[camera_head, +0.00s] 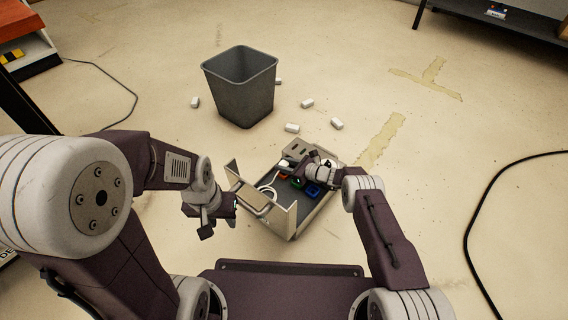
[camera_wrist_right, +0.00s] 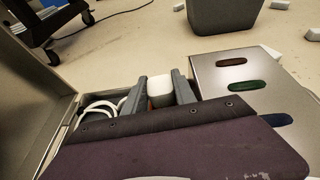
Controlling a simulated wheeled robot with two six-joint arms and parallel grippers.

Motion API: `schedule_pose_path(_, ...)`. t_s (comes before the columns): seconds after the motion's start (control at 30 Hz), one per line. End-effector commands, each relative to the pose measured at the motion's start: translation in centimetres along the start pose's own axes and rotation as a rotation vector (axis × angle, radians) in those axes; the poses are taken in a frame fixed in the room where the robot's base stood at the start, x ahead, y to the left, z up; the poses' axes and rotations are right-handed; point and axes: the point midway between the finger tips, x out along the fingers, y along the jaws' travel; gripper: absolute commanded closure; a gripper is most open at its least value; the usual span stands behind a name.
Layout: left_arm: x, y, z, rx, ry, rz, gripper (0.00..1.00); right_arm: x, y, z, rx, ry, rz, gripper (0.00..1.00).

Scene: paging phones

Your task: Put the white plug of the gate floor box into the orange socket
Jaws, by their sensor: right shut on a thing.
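The floor box (camera_head: 291,221) stands open on the floor with its flap raised. Its socket panel shows an orange socket (camera_head: 283,177), a green one (camera_head: 297,183) and a blue one (camera_head: 313,190). My right gripper (camera_head: 309,178) is over the box.
A white cable (camera_wrist_right: 101,108) lies looped inside the box. A grey bin (camera_head: 243,88) stands behind the box, with several small white blocks (camera_head: 292,128) around it. Black cables run on the floor at both sides. The floor right of the box is free.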

Motion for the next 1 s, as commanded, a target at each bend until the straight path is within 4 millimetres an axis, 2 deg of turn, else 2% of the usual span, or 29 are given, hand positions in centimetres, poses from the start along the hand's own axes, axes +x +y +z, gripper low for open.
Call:
schedule_pose_path(0.03,0.4,0.0,0.0,0.000,0.000,0.000,0.64,0.2,0.6,-2.1,0.024,0.032,0.001,1.00)
schedule_pose_path(0.07,0.4,0.0,0.0,0.000,0.000,0.000,0.64,0.2,0.6,-2.1,0.024,0.032,0.001,1.00)
schedule_pose_path(0.1,0.4,0.0,0.0,0.000,0.000,0.000,0.64,0.2,0.6,-2.1,0.024,0.032,0.001,0.62)
schedule_pose_path(0.17,0.4,0.0,0.0,0.000,0.000,0.000,0.64,0.2,0.6,-2.1,0.024,0.032,0.001,0.45)
schedule_pose_path(0.2,0.4,0.0,0.0,0.000,0.000,0.000,0.64,0.2,0.6,-2.1,0.024,0.032,0.001,0.42)
schedule_pose_path(0.37,0.4,0.0,0.0,0.000,0.000,0.000,0.64,0.2,0.6,-2.1,0.024,0.032,0.002,0.42)
schedule_pose_path(0.47,-0.3,0.0,0.0,0.000,0.000,0.000,0.64,-0.3,0.6,-1.7,0.024,0.032,0.001,0.42)
schedule_pose_path(0.57,-2.4,0.1,-0.2,0.000,0.000,0.000,0.64,-2.1,0.4,-0.9,0.023,0.029,-0.001,0.42)
schedule_pose_path(0.7,-5.6,0.1,-0.6,0.000,0.000,0.000,0.64,-5.3,0.2,0.0,0.018,0.021,-0.006,0.42)
schedule_pose_path(0.8,-7.3,0.1,-0.8,0.000,0.000,0.000,0.64,-7.4,0.1,0.5,0.008,0.011,-0.008,0.42)
schedule_pose_path(1.0,-8.5,0.2,-0.9,0.000,0.000,0.000,0.64,-9.4,0.0,0.7,-0.006,-0.002,-0.008,0.42)
